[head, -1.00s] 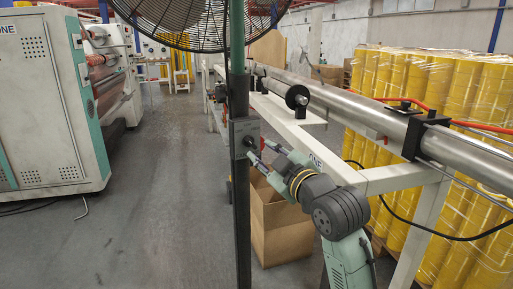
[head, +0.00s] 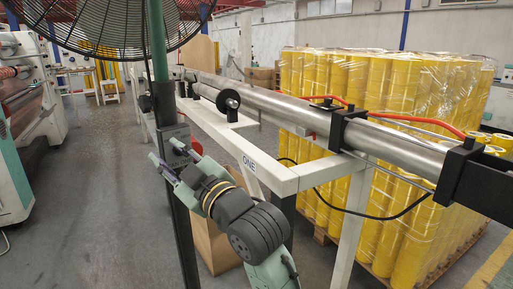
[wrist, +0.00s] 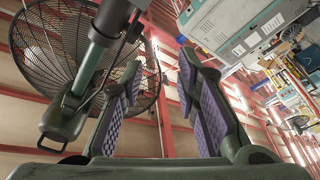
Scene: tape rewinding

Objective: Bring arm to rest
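My gripper (head: 165,158) is at the left end of my arm in the head view, close to the dark fan post (head: 181,180). In the wrist view my gripper (wrist: 158,75) has its two padded fingers spread wide apart, with nothing between them. The large fan (wrist: 75,60) fills the left of the wrist view, and its post passes behind or beside the left finger. I cannot tell whether the gripper touches the post. In the head view the fan (head: 110,22) is at the top left.
A white frame (head: 240,150) carrying a long steel shaft (head: 270,105) runs along the right of my arm. A cardboard box (head: 213,240) stands below the arm. Wrapped yellow rolls (head: 400,110) are stacked at the right. The grey floor (head: 90,200) at the left is open.

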